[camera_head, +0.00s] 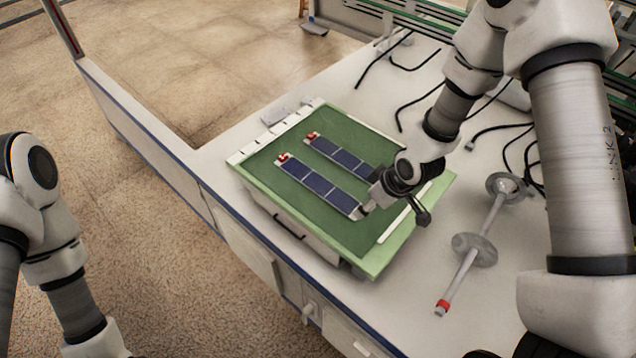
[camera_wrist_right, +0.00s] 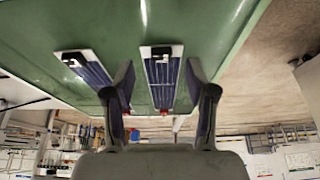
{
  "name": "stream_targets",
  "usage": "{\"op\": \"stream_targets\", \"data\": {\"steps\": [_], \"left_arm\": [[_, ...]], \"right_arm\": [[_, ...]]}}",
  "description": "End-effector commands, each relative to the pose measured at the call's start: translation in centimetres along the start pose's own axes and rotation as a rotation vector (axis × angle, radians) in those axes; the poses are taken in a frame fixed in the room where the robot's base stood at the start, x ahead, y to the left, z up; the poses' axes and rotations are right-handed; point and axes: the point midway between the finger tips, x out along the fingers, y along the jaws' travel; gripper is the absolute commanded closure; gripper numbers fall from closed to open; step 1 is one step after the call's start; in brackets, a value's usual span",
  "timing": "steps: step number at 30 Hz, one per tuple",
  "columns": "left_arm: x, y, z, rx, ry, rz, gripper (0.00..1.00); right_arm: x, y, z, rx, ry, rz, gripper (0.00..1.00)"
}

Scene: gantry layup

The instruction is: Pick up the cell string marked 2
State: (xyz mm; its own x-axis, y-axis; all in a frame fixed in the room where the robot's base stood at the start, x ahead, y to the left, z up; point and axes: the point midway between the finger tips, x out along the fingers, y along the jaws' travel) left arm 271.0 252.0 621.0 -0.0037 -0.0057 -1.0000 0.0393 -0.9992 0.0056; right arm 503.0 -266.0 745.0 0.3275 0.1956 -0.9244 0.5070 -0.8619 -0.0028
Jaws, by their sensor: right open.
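Two dark blue cell strings lie side by side on a green board (camera_head: 378,145). The front string (camera_head: 318,188) and the back string (camera_head: 340,154) each have a red-and-white tag at the far left end. I cannot read which is marked 2. My right gripper (camera_head: 392,212) is above the right end of the strings, hiding part of the back one. In the right wrist view the gripper (camera_wrist_right: 162,100) is open, with one string (camera_wrist_right: 160,75) showing between its fingers and the other (camera_wrist_right: 85,70) left of them. Nothing is held. My left gripper is out of view.
The board sits on a white bench (camera_head: 470,310). A grey metal rod with discs (camera_head: 470,250) and a red end lies to the right. Black cables (camera_head: 410,65) lie behind. The bench's left edge drops to open floor.

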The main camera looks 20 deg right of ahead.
Motion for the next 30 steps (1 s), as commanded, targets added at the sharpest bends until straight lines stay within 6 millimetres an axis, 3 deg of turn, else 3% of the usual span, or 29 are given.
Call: {"op": "stream_targets", "data": {"steps": [3,6,12,14,17,18,30], "left_arm": [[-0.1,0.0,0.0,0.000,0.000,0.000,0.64],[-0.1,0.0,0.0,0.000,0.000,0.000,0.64],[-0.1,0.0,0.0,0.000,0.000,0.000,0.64],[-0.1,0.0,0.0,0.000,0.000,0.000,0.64],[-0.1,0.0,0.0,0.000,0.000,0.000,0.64],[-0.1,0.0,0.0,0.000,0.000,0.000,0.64],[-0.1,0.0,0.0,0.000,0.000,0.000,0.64]], "right_arm": [[2.3,0.0,0.1,-0.002,-0.004,0.000,0.44],[3.4,0.0,0.1,-0.002,-0.003,-0.001,0.44],[3.5,0.0,0.0,0.000,-0.001,0.000,0.44],[3.5,0.0,0.0,0.000,-0.001,0.000,0.61],[3.5,0.0,0.0,0.000,-0.001,0.000,0.97],[3.5,0.0,0.0,0.000,-0.001,0.000,1.00],[3.3,0.0,-0.1,0.000,-0.002,-0.001,1.00]]}}
